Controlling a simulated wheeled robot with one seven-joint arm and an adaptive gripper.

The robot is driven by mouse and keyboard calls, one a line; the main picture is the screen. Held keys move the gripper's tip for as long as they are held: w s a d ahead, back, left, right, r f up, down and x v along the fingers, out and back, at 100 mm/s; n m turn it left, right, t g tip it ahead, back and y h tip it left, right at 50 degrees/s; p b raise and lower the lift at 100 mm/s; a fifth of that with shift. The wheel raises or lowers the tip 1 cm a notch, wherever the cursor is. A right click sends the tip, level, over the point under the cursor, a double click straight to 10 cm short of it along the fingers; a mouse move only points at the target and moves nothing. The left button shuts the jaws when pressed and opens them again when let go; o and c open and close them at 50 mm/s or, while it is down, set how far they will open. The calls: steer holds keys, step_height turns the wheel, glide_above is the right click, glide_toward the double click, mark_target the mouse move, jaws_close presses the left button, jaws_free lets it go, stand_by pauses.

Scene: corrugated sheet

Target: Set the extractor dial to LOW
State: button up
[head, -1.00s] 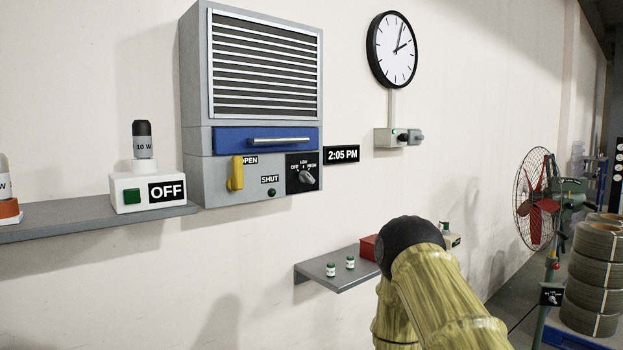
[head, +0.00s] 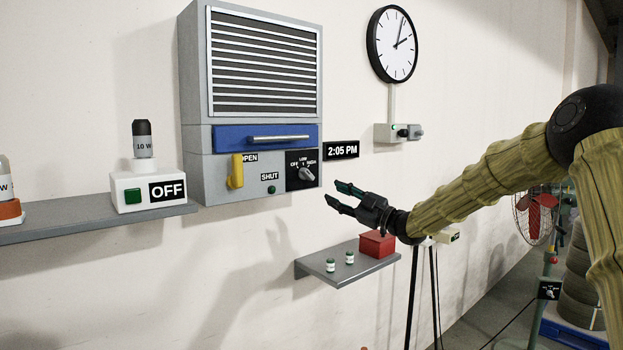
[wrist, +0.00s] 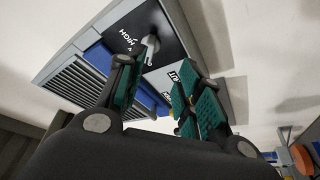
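The extractor (head: 205,160) is a grey wall unit with a louvred grille and a blue drawer front. Its dial (head: 305,174) is a small silver knob on a black plate marked OFF, LOW and HIGH. The knob looks tilted, but I cannot tell surely which mark it points to. My gripper (head: 342,197) is open and empty, to the lower right of the dial and apart from it. In the wrist view the gripper's green-padded fingers (wrist: 160,92) stand apart, with the dial (wrist: 151,45) beyond them, partly hidden by one finger.
A yellow lever (head: 236,172) and a green button (head: 271,190) sit left of the dial. A 2:05 PM sign (head: 342,150) is at its right. Below, a grey shelf (head: 335,277) holds two small jars and a red box (head: 376,245). Clear wall lies below the extractor.

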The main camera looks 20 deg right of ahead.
mark_target(310, 175)
steer(key=shift+n, duration=0.4)
steer(key=p+x, duration=0.1)
steer(key=x, duration=0.2)
steer(key=r+p+x, duration=0.1)
steer(key=p+x, duration=0.1)
steer(key=x, duration=0.2)
steer(key=r+p+x, duration=0.1)
steer(key=x, duration=0.3)
steer(key=shift+s+d+p, duration=0.25)
steer(key=shift+p, duration=0.15)
jaws_close()
